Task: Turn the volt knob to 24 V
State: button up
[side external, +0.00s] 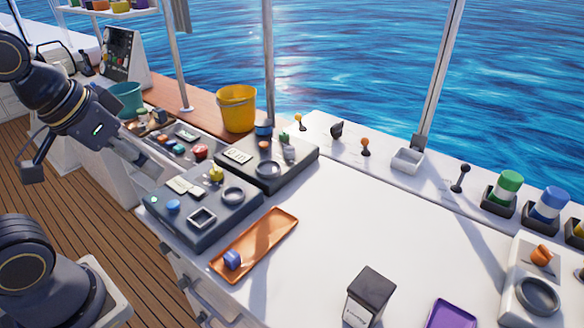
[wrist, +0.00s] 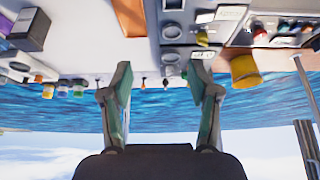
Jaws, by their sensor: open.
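A dark control box (side external: 205,208) on the white counter carries a yellow knob (side external: 216,173), a blue knob (side external: 173,206), small label plates, a round ring and a square frame. A second dark box (side external: 290,172) behind it has a display plate (side external: 237,156) and small knobs. The lettering is too small to tell which knob is the volt knob or where it points. My gripper (side external: 150,172) is left of the near box and above it, apart from the knobs. In the wrist view, my gripper (wrist: 161,78) is open with nothing between its fingers.
An orange tray (side external: 262,236) with a blue piece (side external: 232,259) lies right of the near box. A yellow bucket (side external: 237,108) stands behind the boxes. A dark-topped box (side external: 370,296) and a purple tray (side external: 450,316) are at the front. The counter's middle is clear.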

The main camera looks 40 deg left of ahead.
notch_tip(320, 180, up, 3)
jog(key=w+d+n+h, duration=0.1)
jog(key=w+n, duration=0.2)
jog(key=n, duration=0.5)
jog(key=n+g+h, duration=0.2)
jog(key=n, duration=1.7)
send_over(214, 168)
jog(key=s+a, duration=0.4)
jog(key=a, duration=0.1)
notch_tip(214, 168, down, 9)
jog(key=x, duration=1)
jog(key=s+x, duration=0.1)
jog(key=x, duration=0.5)
jog(key=shift+w+d+f, duration=0.1)
jog(key=shift+d+f, duration=0.05)
jog(key=shift+d, duration=0.15)
